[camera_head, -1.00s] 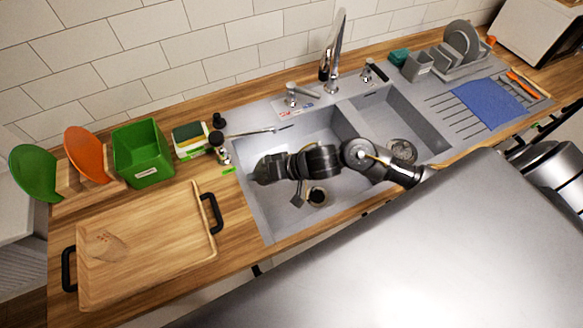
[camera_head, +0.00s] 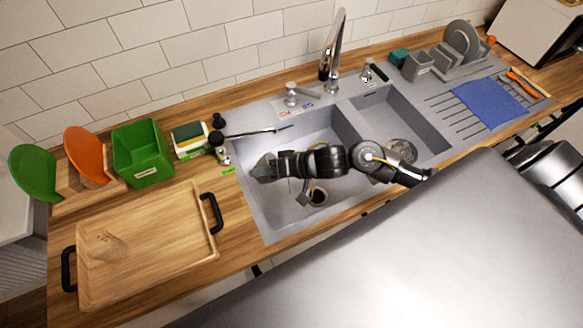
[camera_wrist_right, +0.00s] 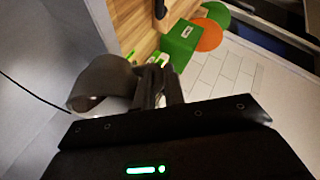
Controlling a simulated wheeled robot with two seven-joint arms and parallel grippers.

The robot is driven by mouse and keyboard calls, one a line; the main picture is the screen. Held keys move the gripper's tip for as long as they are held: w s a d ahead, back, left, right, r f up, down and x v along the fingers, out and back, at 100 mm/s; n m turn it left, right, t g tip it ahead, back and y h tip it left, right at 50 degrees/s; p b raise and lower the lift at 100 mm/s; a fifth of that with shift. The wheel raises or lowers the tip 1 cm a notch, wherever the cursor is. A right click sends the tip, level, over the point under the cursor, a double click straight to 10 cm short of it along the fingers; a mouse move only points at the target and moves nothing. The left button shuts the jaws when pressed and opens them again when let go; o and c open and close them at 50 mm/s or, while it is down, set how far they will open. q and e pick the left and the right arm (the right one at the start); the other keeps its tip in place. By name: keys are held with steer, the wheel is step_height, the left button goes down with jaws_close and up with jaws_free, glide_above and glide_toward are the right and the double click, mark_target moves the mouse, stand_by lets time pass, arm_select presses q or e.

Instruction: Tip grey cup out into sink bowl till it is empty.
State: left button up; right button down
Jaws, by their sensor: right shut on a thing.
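My right gripper (camera_head: 277,165) is over the left part of the large sink bowl (camera_head: 282,205). It is shut on the grey cup (camera_head: 262,167), which is small and partly hidden by the gripper. In the right wrist view the grey cup (camera_wrist_right: 104,84) is tipped onto its side between the fingers (camera_wrist_right: 160,84), with its rim toward the lower left. The inside of the cup cannot be made out, and no stream is visible. The sink bowl's drain (camera_head: 317,197) is below my right arm. My left gripper is not in view.
The faucet (camera_head: 332,60) rises behind the sink. A wooden tray (camera_head: 150,250) and a green bin (camera_head: 142,152) stand to the left. A second basin (camera_head: 400,118), a blue mat (camera_head: 490,103) and a dish rack (camera_head: 460,62) are to the right.

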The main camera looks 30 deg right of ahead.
steer(key=shift+d+r+y, duration=0.15)
steer(key=shift+d+y, duration=0.1)
steer(key=shift+y, duration=0.05)
steer(key=shift+s+d+r+m+t+y+b, duration=0.1)
steer(key=shift+d+r+m+t+y+b, duration=0.3)
steer(key=shift+b, duration=1.3)
steer(key=shift+s+d+r+t+y+b, duration=0.15)
steer(key=shift+d+y+b, duration=0.5)
steer(key=shift+b, duration=1.05)
steer(key=shift+r, duration=0.15)
steer(key=shift+s+d+r+m+t+y, duration=0.2)
steer(key=shift+d+t+y, duration=0.25)
steer(key=shift+d, duration=0.3)
steer(key=shift+s+d+r+m+t+y, duration=0.1)
steer(key=shift+d+r+m+t+y, duration=0.1)
steer(key=shift+d+y, duration=0.4)
